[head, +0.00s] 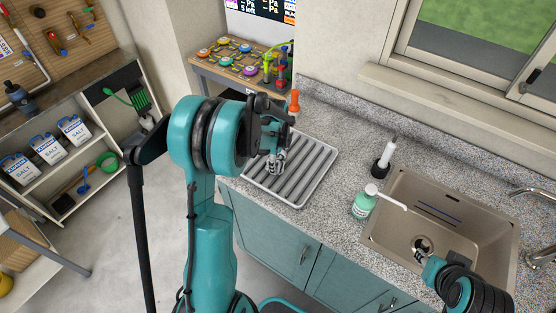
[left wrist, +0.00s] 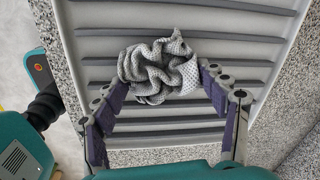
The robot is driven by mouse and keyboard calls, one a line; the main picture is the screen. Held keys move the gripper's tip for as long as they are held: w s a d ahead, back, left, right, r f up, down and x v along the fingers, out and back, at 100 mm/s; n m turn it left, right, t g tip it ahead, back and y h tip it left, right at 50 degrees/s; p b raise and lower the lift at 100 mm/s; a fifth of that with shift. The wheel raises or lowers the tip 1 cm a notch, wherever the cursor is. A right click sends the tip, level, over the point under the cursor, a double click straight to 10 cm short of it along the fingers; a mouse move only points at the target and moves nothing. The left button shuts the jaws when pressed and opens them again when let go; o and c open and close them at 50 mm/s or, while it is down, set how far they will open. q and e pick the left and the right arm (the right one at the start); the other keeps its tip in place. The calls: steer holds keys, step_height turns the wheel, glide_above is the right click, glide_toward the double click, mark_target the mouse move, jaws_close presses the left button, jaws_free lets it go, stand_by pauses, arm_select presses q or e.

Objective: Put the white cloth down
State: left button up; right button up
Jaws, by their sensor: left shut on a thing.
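The white cloth (left wrist: 157,68) is crumpled, pale grey-white with dark dots. It shows between the fingertips of my left gripper (left wrist: 156,84) in the left wrist view, over the ribbed grey drying tray (left wrist: 150,127). In the head view my left gripper (head: 275,152) is above the back left part of the tray (head: 295,190), with a small bit of the cloth (head: 275,164) showing below it. I cannot tell whether the cloth touches the ribs.
A green soap bottle (head: 363,203) stands between the tray and the sink (head: 398,182). An orange-topped item (head: 294,101) is just behind my left gripper. The right part of the tray is clear.

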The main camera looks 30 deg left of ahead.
arm_select(q)
steer(key=shift+r, duration=0.1)
steer(key=o, duration=1)
